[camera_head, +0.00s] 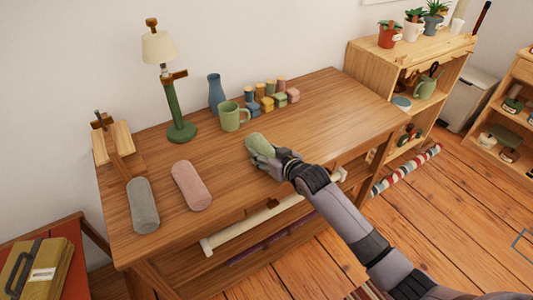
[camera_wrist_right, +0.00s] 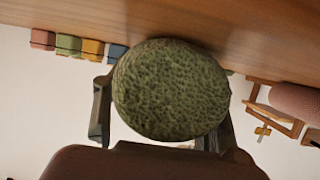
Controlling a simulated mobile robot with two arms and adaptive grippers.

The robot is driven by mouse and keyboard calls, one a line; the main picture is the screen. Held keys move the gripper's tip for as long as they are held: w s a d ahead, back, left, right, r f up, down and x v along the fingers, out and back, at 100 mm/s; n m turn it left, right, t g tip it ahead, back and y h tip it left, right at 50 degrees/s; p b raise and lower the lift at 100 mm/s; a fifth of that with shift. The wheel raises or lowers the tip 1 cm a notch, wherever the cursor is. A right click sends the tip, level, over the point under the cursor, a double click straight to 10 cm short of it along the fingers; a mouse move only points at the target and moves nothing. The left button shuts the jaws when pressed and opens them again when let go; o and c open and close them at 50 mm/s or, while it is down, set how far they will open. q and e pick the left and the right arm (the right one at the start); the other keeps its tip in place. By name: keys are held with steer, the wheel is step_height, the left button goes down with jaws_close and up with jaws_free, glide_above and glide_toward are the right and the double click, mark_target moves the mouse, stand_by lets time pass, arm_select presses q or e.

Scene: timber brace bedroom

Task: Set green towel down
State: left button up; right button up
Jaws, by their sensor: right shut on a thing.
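The green towel (camera_head: 258,145) is a rolled bundle held in my right gripper (camera_head: 270,158), which is shut on it over the middle of the wooden table (camera_head: 325,110). In the right wrist view the round end of the green towel (camera_wrist_right: 172,90) fills the middle, between the two fingers (camera_wrist_right: 160,125). The towel is at or very close to the tabletop; I cannot tell if it touches. A grey rolled towel (camera_head: 144,205) and a pink rolled towel (camera_head: 191,186) lie on the table's left part. My left gripper is not in view.
A wooden stand (camera_head: 112,143) is at the left. The table's right part is clear.

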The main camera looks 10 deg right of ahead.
steer(key=shift+f, duration=0.1)
steer(key=o, duration=1.1)
steer(key=shift+c, duration=0.2)
steer(key=shift+o, duration=1.3)
